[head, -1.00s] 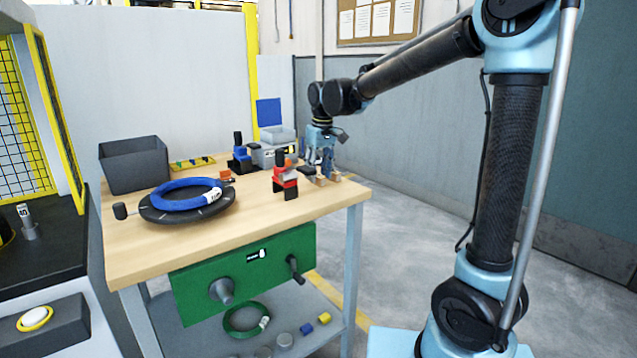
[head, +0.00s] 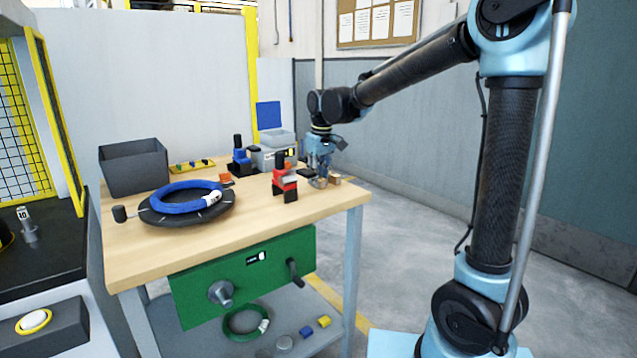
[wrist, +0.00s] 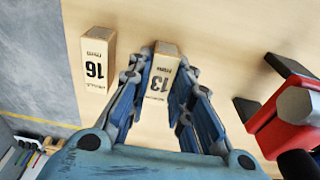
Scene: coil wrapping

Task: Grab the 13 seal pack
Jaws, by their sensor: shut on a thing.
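The 13 seal pack (wrist: 163,68) is a small tan block with a printed "13" on its pale label, seen in the wrist view between my fingers. My gripper (wrist: 161,78) is shut on it, with one blue finger on each side. In the head view my gripper (head: 319,179) is down at the right end of the wooden table, and its fingers mostly hide the pack. A similar pack marked 16 (wrist: 96,62) stands apart, just left of my gripper in the wrist view. It also shows right of the fingers in the head view (head: 334,181).
A red and black tool (head: 285,183) stands just left of my gripper. A blue coil (head: 180,206) lies on a dark turntable further left, near a dark bin (head: 133,171). The table's right edge (head: 362,193) is close by, with open floor beyond.

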